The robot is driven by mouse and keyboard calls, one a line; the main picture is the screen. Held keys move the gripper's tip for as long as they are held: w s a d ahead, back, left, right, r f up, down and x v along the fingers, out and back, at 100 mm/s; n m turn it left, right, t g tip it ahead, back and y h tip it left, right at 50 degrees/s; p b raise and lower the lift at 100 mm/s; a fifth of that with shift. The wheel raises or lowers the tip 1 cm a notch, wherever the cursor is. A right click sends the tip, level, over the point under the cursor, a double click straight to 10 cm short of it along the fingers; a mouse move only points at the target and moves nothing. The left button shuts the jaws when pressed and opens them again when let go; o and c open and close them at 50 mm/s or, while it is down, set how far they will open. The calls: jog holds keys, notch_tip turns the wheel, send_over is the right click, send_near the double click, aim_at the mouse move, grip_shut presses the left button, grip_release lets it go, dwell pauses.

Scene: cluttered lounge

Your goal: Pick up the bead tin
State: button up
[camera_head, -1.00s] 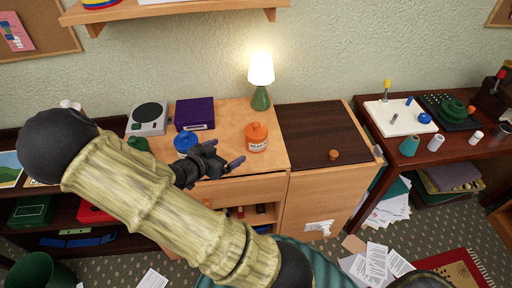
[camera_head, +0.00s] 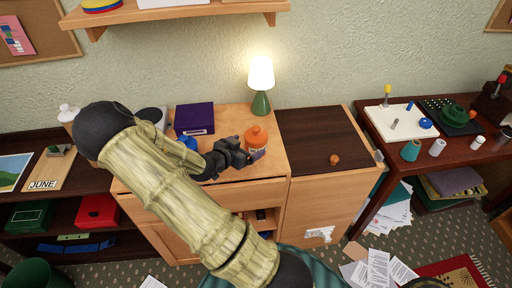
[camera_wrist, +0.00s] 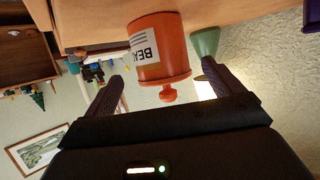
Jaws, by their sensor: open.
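The bead tin (camera_head: 256,136) is an orange cylinder with a knobbed lid and a white label. It stands on the light wood cabinet top (camera_head: 218,116), in front of the lamp. In the wrist view the bead tin (camera_wrist: 160,50) appears upside down between my two fingers, with "BEA" readable on its label. My gripper (camera_head: 250,158) is at the tin's front left in the head view. In the wrist view my gripper (camera_wrist: 162,85) is open, with a finger on each side of the tin and gaps showing. Part of the tin's lower front is hidden by my gripper in the head view.
A lit lamp (camera_head: 261,80) with a green base stands close behind the tin. A purple box (camera_head: 194,118) and a blue-lidded container (camera_head: 188,143) are to the left. The dark panel (camera_head: 318,134) at right holds only a small orange knob (camera_head: 334,159).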

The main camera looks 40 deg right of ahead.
aim_at(256, 140)
jog(key=shift+w+d+f, duration=0.15)
jog(key=shift+d+f, duration=0.1)
jog(key=shift+d, duration=0.3)
jog(key=x, duration=0.5)
jog(key=shift+w+d, duration=0.1)
jog(key=shift+w, duration=0.2)
jog(key=shift+s+d, duration=0.1)
jog(key=shift+d, duration=0.05)
jog(key=shift+s, duration=0.1)
jog(key=shift+a, duration=0.2)
jog(key=shift+d, duration=0.1)
jog(key=c, duration=1.4)
jog(key=shift+o, duration=0.2)
jog(key=shift+r, duration=0.15)
